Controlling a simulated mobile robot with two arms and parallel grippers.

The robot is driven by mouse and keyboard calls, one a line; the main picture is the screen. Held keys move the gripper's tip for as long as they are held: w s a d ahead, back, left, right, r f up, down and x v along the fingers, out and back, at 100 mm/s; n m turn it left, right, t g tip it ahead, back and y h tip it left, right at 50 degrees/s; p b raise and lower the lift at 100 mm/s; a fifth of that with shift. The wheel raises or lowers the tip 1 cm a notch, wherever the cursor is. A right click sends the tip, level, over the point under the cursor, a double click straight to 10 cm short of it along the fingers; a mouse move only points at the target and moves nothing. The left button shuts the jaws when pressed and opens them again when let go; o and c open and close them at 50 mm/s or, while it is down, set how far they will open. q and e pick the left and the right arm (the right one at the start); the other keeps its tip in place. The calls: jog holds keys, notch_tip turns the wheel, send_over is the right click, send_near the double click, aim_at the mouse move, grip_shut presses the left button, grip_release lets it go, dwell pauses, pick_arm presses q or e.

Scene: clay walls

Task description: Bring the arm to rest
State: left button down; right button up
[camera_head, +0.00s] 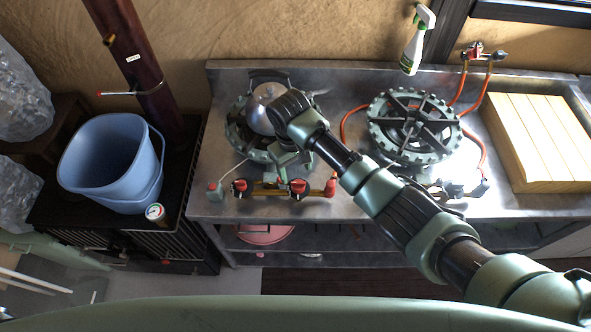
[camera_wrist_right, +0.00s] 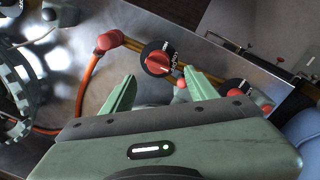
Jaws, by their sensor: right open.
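My right arm (camera_head: 395,215) comes in from the lower right and reaches over the stove counter to the left burner. My right gripper (camera_head: 284,170) points down in front of that burner, close to its red knobs, partly hidden by my own wrist. In the right wrist view the two green fingers (camera_wrist_right: 160,92) stand apart with nothing held between them. A red knob (camera_wrist_right: 157,58) shows just beyond the fingertips; I cannot tell whether they touch it. My left gripper is not in view.
A metal kettle (camera_head: 262,108) sits on the left burner, beside my wrist. The right burner (camera_head: 412,125) is empty. A spray bottle (camera_head: 417,42) stands at the back, a wooden board (camera_head: 540,140) at the right. A blue bucket (camera_head: 108,160) stands left of the counter.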

jog(key=shift+s, duration=0.1)
jog(key=s+f+y, duration=0.2)
jog(key=s+f, duration=0.1)
jog(key=s, duration=0.5)
jog(key=s+d+r+m+t+h, duration=0.1)
jog(key=s+d+r+m+t, duration=0.15)
jog(key=s+d, duration=0.75)
jog(key=s+d+r+m+t, duration=0.1)
jog(key=s+d+r+m, duration=0.15)
jog(key=s+d, duration=0.7)
notch_tip(320, 180, down, 32)
jog(key=s+d+g+b, duration=0.2)
jog(key=b, duration=0.3)
jog(key=s+d+f+b, duration=0.2)
jog(key=s+f+b, duration=0.1)
jog(key=s+f, duration=1.2)
notch_tip(320, 180, down, 3)
jog(key=shift+s+d+r+n+g, duration=0.1)
jog(key=shift+s+d+n+g, duration=0.15)
jog(key=shift+d+n+g, duration=0.2)
